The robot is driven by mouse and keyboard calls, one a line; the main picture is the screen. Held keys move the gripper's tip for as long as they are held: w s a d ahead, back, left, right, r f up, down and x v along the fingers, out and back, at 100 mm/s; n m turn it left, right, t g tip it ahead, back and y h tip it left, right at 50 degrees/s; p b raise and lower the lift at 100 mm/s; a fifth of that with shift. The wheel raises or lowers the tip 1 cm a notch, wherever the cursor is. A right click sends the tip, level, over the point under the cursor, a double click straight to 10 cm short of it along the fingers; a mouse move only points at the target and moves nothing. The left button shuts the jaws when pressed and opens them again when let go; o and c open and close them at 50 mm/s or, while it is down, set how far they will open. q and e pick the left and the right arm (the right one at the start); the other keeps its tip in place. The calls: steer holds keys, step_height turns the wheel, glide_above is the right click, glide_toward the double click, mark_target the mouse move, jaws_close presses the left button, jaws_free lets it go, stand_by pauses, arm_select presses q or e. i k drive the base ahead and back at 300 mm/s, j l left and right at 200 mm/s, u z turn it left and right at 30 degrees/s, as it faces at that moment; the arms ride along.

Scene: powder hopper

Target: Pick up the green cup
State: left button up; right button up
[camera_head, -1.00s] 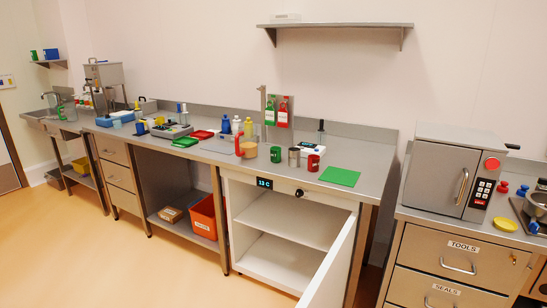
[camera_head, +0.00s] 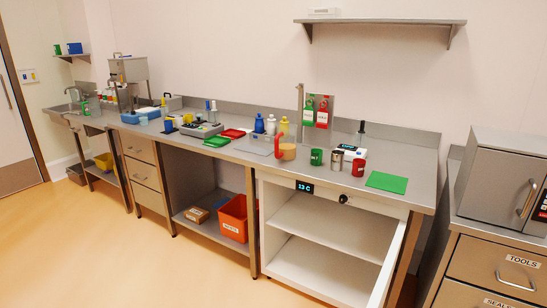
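A green cup (camera_head: 316,157) stands upright on the steel counter (camera_head: 400,152), toward its right part. It has a small pale label. A metal cup (camera_head: 337,161) and a red cup (camera_head: 358,167) stand to its right. A tan tub (camera_head: 288,152) and a red upright item (camera_head: 278,146) are to its left. Another small green item (camera_head: 57,49), possibly a cup, sits on the far left wall shelf beside a blue one. Neither of my grippers is in view.
A green mat (camera_head: 387,182) lies right of the cups. Below the counter, an open white cabinet (camera_head: 325,240) has its door (camera_head: 395,255) swung out into the floor space. A grey oven-like box (camera_head: 500,180) stands on the right bench. The floor at front left is clear.

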mark_target(316, 154)
steer(key=i+j+u, duration=0.25)
steer(key=u, duration=0.25)
steer(key=i+j+u, duration=0.3)
steer(key=u, duration=0.15)
steer(key=i+j+z, duration=0.1)
steer(key=i+z, duration=0.2)
steer(key=i, duration=0.25)
steer(key=i+j+z, duration=0.35)
steer(key=i, duration=0.2)
steer(key=i+l+z, duration=0.1)
steer(key=z, duration=0.3)
steer(key=i+z, duration=0.5)
steer(key=z, duration=0.3)
